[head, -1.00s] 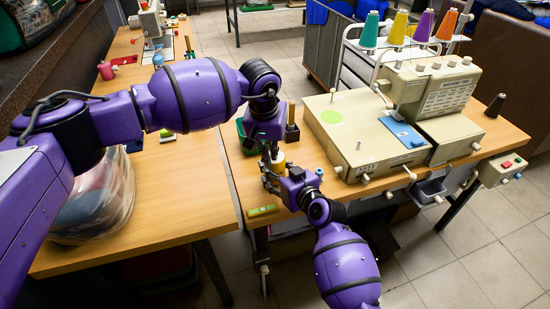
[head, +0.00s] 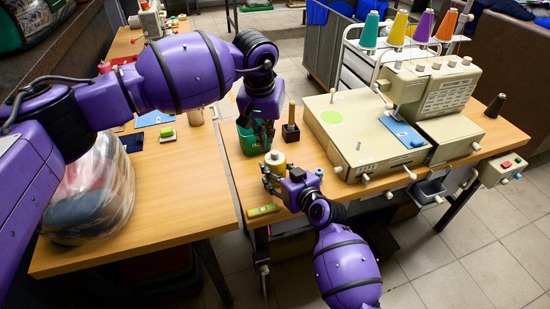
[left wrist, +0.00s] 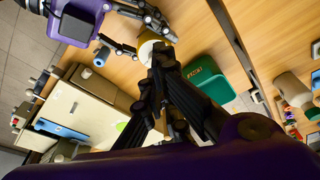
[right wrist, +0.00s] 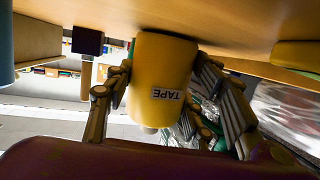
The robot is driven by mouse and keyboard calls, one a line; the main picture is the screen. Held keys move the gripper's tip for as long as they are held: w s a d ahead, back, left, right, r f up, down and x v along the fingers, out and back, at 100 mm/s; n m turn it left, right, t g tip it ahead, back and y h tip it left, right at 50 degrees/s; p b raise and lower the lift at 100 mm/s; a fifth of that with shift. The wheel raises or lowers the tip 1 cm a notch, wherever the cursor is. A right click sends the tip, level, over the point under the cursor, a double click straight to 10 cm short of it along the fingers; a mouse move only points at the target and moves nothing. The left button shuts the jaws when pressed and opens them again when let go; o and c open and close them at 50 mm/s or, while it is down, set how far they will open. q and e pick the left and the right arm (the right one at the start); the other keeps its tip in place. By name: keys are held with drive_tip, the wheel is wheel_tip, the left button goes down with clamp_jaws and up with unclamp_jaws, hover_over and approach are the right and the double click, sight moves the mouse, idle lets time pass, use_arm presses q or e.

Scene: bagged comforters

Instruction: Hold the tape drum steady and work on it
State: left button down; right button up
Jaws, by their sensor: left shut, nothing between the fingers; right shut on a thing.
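The yellow tape drum (head: 275,158) stands on the sewing table, a pale disc on its top. In the right wrist view the drum (right wrist: 161,75) carries a label reading TAPE. My right gripper (head: 268,178) is shut on the drum, its fingers on either side of it. My left gripper (head: 264,143) is above and behind the drum, shut and empty, apart from it. In the left wrist view the left fingertips (left wrist: 160,48) overlap the drum (left wrist: 150,45); a gap cannot be judged there.
A green bin (head: 248,140) stands just behind the left gripper. A dark block with a wooden handle (head: 291,130) is right of it. A yellow-green item (head: 262,210) lies at the front edge. The cream sewing machine (head: 350,140) fills the right. A wrapped bundle (head: 100,195) sits left.

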sight(275, 155)
use_arm(q)
drive_tip(key=shift+s+x, duration=0.25)
drive_tip(key=shift+x, duration=0.85)
drive_tip(key=shift+s+x, duration=0.25)
drive_tip(key=shift+x, duration=0.8)
drive_tip(key=shift+s+x, duration=0.3)
drive_tip(key=shift+x, duration=0.8)
drive_tip(key=shift+a+f, duration=0.15)
drive_tip(key=shift+f, duration=0.05)
drive_tip(key=shift+w, duration=0.15)
use_arm(e)
drive_tip(key=shift+a+r, duration=0.1)
use_arm(q)
drive_tip(key=shift+d, duration=0.4)
